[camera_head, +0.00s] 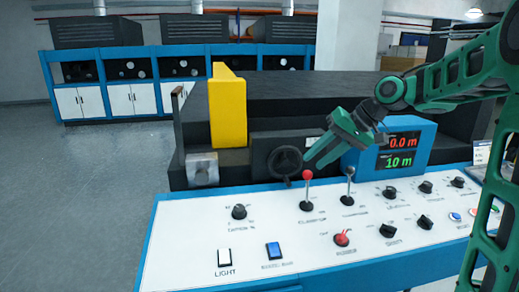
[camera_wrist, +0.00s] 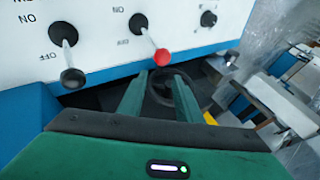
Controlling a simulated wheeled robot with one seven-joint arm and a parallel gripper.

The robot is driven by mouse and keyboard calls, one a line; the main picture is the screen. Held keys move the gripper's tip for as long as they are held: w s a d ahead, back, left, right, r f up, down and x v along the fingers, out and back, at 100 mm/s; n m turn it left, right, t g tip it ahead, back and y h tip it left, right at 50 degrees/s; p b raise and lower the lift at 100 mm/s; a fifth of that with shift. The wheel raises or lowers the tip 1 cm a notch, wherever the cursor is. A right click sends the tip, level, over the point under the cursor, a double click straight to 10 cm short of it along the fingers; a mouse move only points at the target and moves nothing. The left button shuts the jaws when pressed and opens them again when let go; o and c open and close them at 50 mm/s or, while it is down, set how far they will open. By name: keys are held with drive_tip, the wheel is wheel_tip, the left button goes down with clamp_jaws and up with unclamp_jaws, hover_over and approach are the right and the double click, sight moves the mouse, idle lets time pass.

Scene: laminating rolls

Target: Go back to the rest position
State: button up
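My gripper (camera_head: 318,158) is green and hangs above the back edge of the control panel (camera_head: 180,232), in front of the blue display box. Its two fingers (camera_wrist: 160,92) are spread apart with nothing between them in the wrist view. The red-knobbed lever (camera_head: 307,188) stands just below and left of the fingertips in the head view; it also shows in the wrist view (camera_wrist: 160,57). The black-knobbed lever (camera_head: 349,185) stands to its right and also shows in the wrist view (camera_wrist: 72,76). I see no contact between the fingers and either lever.
A black handwheel (camera_head: 286,161) is close to the fingertips. The display box (camera_head: 420,150) reads 0.0 m and 10 m. A yellow block (camera_head: 228,108) stands on the dark machine (camera_head: 290,90). Open floor (camera_head: 70,200) lies at left. Blue-framed cabinets (camera_head: 130,97) line the back.

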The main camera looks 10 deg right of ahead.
drive_tip(key=s+d+f+m+g+h, duration=0.1)
drive_tip(key=s+d+f+h, duration=0.1)
drive_tip(key=s, duration=0.9)
drive_tip(key=s+d+f+m+g+h, duration=0.2)
drive_tip(key=s+d+f, duration=0.3)
drive_tip(key=s, duration=0.7)
drive_tip(key=s+d+f+m+g+h, duration=0.1)
drive_tip(key=s+d+f, duration=0.3)
drive_tip(key=s, duration=0.8)
wheel_tip(320, 180, down, 2)
drive_tip(key=shift+s+d+f+m+g+h, duration=0.2)
drive_tip(key=shift+m+g+h, duration=0.2)
drive_tip(key=shift+m+h, duration=0.15)
drive_tip(key=shift+w, duration=0.1)
drive_tip(key=shift+w+f, duration=0.25)
drive_tip(key=shift+w, duration=0.35)
drive_tip(key=shift+a, duration=0.1)
